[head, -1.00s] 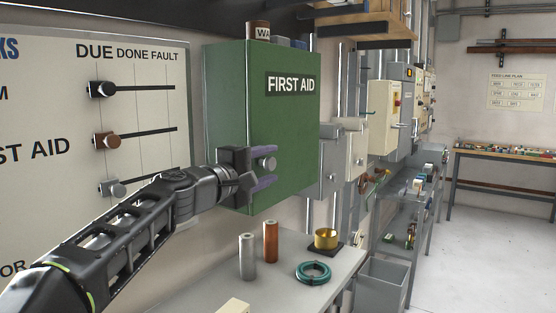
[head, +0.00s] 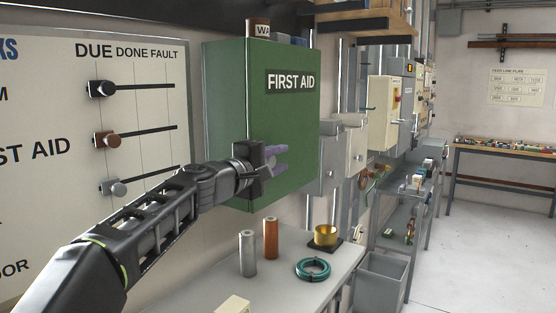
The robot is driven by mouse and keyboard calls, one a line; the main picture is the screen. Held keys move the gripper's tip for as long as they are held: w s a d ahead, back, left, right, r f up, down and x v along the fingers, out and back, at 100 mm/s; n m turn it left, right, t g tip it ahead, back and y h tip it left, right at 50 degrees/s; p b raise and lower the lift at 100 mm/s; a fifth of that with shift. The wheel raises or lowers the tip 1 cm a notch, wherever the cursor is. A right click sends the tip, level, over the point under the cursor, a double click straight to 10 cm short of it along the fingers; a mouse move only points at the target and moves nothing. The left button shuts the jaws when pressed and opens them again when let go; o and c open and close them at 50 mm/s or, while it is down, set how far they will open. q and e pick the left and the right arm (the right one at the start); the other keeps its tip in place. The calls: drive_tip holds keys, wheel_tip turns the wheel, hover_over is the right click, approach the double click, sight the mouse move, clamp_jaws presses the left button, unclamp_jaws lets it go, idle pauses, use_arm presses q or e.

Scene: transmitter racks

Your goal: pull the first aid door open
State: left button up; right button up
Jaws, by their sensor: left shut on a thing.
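The green first aid cabinet (head: 226,110) hangs on the wall at the centre of the head view. Its door (head: 300,125) bears the label "FIRST AID" and looks closed. My left gripper (head: 280,160) is at the lower left part of the door front. Its purple fingers are shut on the door's knob, which is mostly hidden between them. My right gripper is not in view.
A board with sliders (head: 120,135) is left of the cabinet. Below, a bench (head: 290,280) holds a grey cylinder (head: 247,253), a copper cylinder (head: 270,238), a green coil (head: 313,269) and a brass cup (head: 326,235). Cans stand on the cabinet.

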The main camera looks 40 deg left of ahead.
use_arm(q)
clamp_jaws()
idle(0.8)
